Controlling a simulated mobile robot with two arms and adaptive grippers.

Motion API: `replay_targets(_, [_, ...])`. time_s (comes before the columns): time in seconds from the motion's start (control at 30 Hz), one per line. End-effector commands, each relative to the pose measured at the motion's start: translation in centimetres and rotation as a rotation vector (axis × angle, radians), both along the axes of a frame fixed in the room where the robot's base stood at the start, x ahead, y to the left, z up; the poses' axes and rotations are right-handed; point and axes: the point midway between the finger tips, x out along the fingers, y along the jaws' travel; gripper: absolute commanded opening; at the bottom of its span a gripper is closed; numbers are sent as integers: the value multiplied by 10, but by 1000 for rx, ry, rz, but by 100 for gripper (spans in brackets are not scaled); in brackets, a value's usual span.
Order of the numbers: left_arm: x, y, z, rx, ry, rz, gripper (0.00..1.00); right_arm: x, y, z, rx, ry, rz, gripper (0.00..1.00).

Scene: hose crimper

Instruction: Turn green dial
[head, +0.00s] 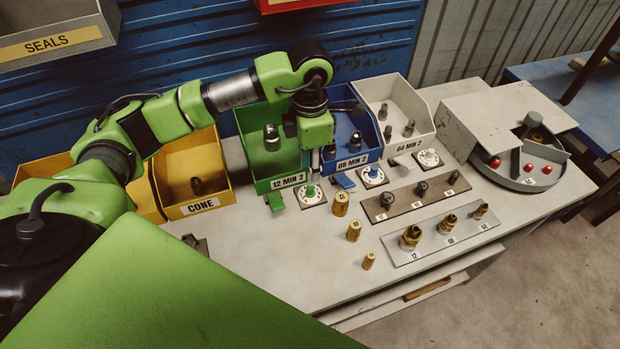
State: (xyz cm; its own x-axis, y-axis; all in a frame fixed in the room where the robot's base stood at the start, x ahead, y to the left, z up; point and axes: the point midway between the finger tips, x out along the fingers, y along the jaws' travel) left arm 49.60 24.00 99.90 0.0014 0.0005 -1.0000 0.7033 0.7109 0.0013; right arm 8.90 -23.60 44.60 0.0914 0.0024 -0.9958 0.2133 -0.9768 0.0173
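My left gripper (312,177) points straight down just above the knob. Its fingers are thin and partly hidden by its green body, so I cannot tell whether they touch the knob or how far they are apart. My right gripper is not in view.
A blue dial (373,176) and a white dial (428,158) sit to the right, before the blue bin (350,140) and white bin (405,105). A green tab (275,201) lies left of the green dial. Brass cylinders (341,204) stand in front.

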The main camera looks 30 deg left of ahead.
Motion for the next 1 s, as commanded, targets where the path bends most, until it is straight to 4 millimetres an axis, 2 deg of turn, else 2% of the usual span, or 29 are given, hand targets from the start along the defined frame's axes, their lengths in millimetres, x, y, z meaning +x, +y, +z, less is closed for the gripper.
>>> replay_targets(0.1, [1, 0, 24, 0, -4, 0, 30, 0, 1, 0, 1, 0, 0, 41])
replay_targets(0.3, [0, 0, 44, 0, 0, 1, 30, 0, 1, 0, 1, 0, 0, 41])
replay_targets(1.0, [0, 0, 48, 0, 0, 1, 30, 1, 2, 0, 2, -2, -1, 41])
